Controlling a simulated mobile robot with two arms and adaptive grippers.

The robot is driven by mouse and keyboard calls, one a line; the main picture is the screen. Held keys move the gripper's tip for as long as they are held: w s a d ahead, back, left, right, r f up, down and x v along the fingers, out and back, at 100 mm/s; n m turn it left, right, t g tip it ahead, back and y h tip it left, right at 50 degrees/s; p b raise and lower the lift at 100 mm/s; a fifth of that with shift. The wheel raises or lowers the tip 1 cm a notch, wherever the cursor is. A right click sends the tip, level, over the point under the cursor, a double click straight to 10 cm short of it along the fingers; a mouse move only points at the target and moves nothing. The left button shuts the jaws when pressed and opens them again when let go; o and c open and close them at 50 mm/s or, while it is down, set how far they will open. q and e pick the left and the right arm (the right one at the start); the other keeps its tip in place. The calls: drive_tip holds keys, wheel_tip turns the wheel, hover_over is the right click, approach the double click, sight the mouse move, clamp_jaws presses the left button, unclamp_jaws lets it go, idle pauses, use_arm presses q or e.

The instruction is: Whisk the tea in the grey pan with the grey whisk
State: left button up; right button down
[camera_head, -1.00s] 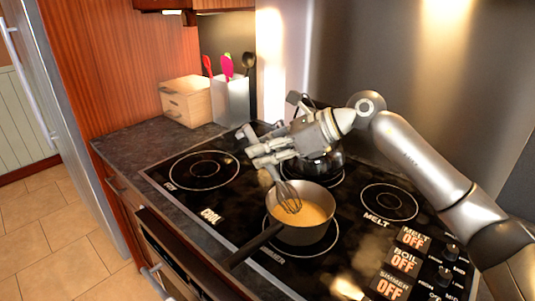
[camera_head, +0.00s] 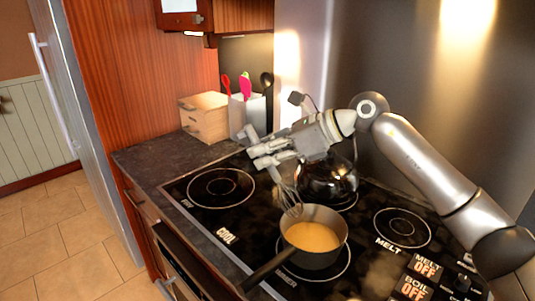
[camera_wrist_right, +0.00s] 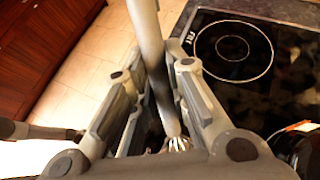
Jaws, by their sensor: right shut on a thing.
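The grey pan (camera_head: 322,260) sits on the front burner with orange-brown tea (camera_head: 313,236) in it, its dark handle pointing to the lower left. My right gripper (camera_head: 262,155) is above and behind the pan, shut on the grey whisk (camera_head: 290,199). The whisk's wire head hangs by the pan's far left rim, clear of the visible tea; I cannot tell whether it touches the rim. In the right wrist view the whisk's handle (camera_wrist_right: 156,65) runs between the fingers, with its wires partly hidden below. My left gripper is not in view.
A dark glass kettle (camera_head: 327,182) stands on the back burner, close behind the gripper. A wooden box (camera_head: 204,118) and a utensil holder (camera_head: 247,113) stand at the back left of the counter. The left burner (camera_head: 221,187) and right burner (camera_head: 402,228) are empty.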

sight(258, 138)
idle(0.6)
drive_tip(key=shift+r+p, duration=1.15)
drive_tip(key=shift+r, duration=0.9)
